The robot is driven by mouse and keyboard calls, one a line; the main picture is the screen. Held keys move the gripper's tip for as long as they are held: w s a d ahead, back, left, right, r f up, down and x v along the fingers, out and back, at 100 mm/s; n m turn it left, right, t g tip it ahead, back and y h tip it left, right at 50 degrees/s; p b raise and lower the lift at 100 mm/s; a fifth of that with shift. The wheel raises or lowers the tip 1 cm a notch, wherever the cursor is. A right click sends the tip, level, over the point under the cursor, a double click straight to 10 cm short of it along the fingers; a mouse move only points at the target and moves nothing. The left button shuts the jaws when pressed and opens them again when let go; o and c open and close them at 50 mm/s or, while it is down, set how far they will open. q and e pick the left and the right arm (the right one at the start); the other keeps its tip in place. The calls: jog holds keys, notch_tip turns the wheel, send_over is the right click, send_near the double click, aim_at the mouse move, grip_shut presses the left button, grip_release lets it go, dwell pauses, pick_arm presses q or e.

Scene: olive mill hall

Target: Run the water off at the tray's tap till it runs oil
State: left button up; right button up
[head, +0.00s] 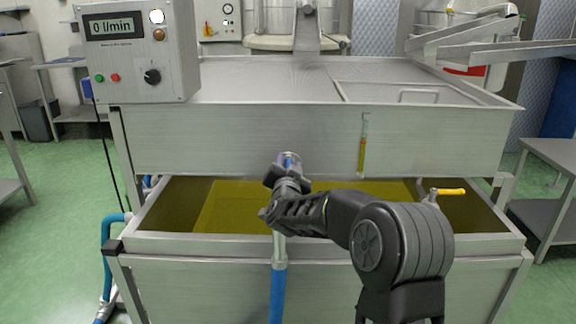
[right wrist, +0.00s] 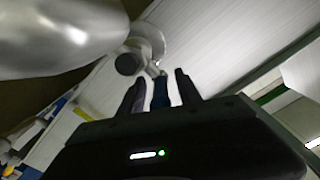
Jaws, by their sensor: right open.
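The steel tray (head: 240,135) spans the head view, with a sight glass (head: 363,145) on its front showing yellow liquid. A tap with a blue handle (head: 288,160) is at the tray's front, mostly hidden by my right gripper (head: 284,172). In the right wrist view the open fingers stand either side of a dark blue piece, apparently that handle (right wrist: 160,92); I cannot tell whether they touch it. A pipe with a blue hose (head: 278,295) hangs below. The meter box (head: 140,50) reads 0 l/min. My left gripper is not in view.
Below the tray is an open steel tank (head: 180,243) holding yellow-green liquid. A yellow-handled tap (head: 447,192) sits at its right. Another blue hose (head: 108,250) runs at the left.

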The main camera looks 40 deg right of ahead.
grip_shut()
dwell(0.4)
dwell(1.0)
